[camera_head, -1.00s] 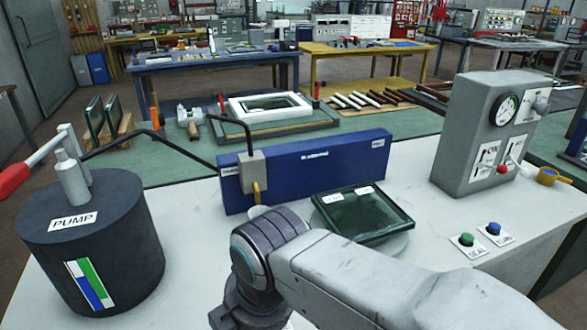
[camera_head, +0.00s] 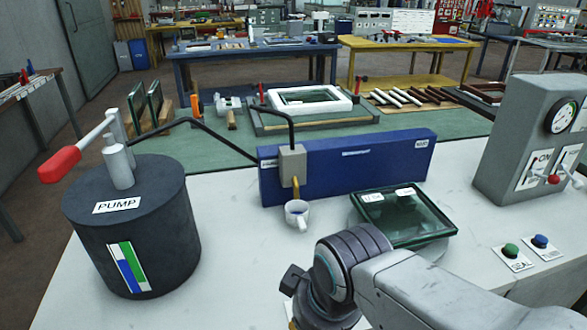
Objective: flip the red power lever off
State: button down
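A grey control box (camera_head: 528,140) stands at the right on the white bench, with a round gauge on its front. A small lever with a red knob (camera_head: 554,179) sits on its ON-marked panel; the box's right part is cut off by the picture edge. My arm reaches in from the lower right, and its dark wrist is left of and below the box, well apart from the lever. My gripper (camera_head: 292,296) shows only in part below the wrist, and its fingertips cannot be made out.
A dark pump drum (camera_head: 135,235) with a red-gripped handle (camera_head: 60,164) stands at the left. A blue panel (camera_head: 350,165), a white cup (camera_head: 297,214) under a spout, and a glass unit (camera_head: 402,216) lie between. Green (camera_head: 510,250) and blue (camera_head: 540,240) buttons sit before the box.

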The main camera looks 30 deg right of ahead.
aim_at(553, 179)
jog(key=k+z, duration=0.15)
jog(key=z, duration=0.3)
jog(key=k+l+z, duration=0.15)
jog(key=z, duration=0.35)
jog(key=k+l+z, duration=0.1)
jog(key=z, duration=0.35)
jog(key=l+z, duration=0.35)
jog(key=z, duration=0.15)
jog(key=k, duration=0.05)
